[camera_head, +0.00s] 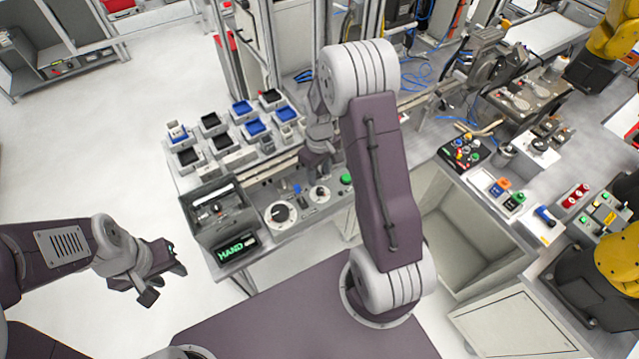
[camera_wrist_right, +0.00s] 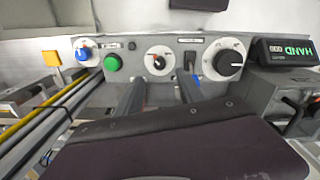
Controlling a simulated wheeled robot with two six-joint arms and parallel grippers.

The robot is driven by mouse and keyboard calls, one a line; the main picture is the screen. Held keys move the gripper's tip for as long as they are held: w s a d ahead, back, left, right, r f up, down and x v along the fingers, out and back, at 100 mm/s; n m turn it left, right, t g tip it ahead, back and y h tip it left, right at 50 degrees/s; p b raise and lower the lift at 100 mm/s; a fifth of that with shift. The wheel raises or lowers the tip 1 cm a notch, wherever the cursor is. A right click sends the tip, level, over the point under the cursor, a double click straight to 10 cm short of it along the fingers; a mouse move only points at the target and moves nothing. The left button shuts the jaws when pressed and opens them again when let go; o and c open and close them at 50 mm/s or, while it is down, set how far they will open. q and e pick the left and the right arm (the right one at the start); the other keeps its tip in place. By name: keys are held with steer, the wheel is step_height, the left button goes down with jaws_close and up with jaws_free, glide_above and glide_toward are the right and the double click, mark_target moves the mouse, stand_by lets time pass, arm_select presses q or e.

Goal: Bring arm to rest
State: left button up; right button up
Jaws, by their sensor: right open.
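My right arm (camera_head: 383,185) rises in the middle of the head view and bends down over the workbench. Its gripper (camera_head: 316,172) is above the sloped control panel (camera_head: 295,210), partly hidden by the arm. In the right wrist view the two fingers of this gripper (camera_wrist_right: 160,88) stand apart with nothing between them, pointing at the panel. Whether they touch it I cannot tell. My left gripper (camera_head: 168,284) is at the lower left over open floor, its fingers apart and empty.
Several small bins (camera_head: 241,108) stand on the bench behind. Yellow arms (camera_head: 615,235) stand at the right. The floor at left (camera_head: 80,150) is clear.

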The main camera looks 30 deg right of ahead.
steer(key=shift+r, duration=0.6)
